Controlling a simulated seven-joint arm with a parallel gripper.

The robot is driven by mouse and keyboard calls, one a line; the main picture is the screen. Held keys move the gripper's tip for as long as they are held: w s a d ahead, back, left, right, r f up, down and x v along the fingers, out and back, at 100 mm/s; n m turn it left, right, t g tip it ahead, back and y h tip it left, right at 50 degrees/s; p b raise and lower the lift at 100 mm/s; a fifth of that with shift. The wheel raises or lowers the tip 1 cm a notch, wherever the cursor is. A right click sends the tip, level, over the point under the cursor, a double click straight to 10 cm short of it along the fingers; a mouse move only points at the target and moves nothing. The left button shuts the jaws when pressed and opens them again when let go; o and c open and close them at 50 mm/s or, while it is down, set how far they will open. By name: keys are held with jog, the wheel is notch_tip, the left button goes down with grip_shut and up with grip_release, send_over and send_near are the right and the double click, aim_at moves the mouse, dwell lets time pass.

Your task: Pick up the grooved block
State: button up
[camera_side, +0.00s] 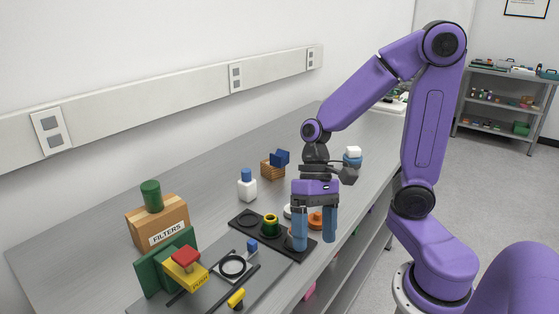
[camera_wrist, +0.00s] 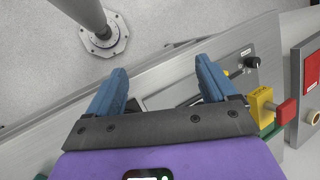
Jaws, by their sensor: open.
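My gripper (camera_side: 315,241) is open, its two blue fingers pointing down over the right end of a black tray (camera_side: 243,230) on the bench. In the wrist view my gripper (camera_wrist: 162,72) shows nothing held between its fingers. A small dark-blue block (camera_side: 280,157) sits tilted on a slatted wooden crate (camera_side: 271,171), behind and left of my gripper and apart from it. It may be the grooved block, but no groove is clear at this size. The blue block does not show in the wrist view.
The tray holds a green-yellow ring piece (camera_side: 270,224). A white bottle (camera_side: 247,188) stands behind it. An orange round piece (camera_side: 315,220) is by my fingers. A FILTERS box (camera_side: 158,226) and a yellow-red fixture (camera_side: 186,268) stand left. The far bench is mostly clear.

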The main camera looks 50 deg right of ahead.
jog(key=w+m+t+y, duration=0.1)
jog(key=w+m+y, duration=0.2)
jog(key=w+m, duration=0.25)
jog(key=m+t+h, duration=0.8)
jog(key=m+t, duration=0.8)
jog(key=m, duration=1.3)
send_near(279, 157)
jog(key=s+d, duration=0.3)
jog(key=s, duration=0.2)
jog(key=shift+n, duration=0.25)
jog(key=x, duration=1.1)
jog(key=shift+w+r, duration=0.2)
jog(key=shift+w, duration=0.3)
jog(key=shift+a+x, duration=0.15)
jog(key=shift+x, duration=1.15)
jog(key=shift+a+x, duration=0.15)
jog(key=shift+x, duration=1.15)
jog(key=shift+r, duration=0.1)
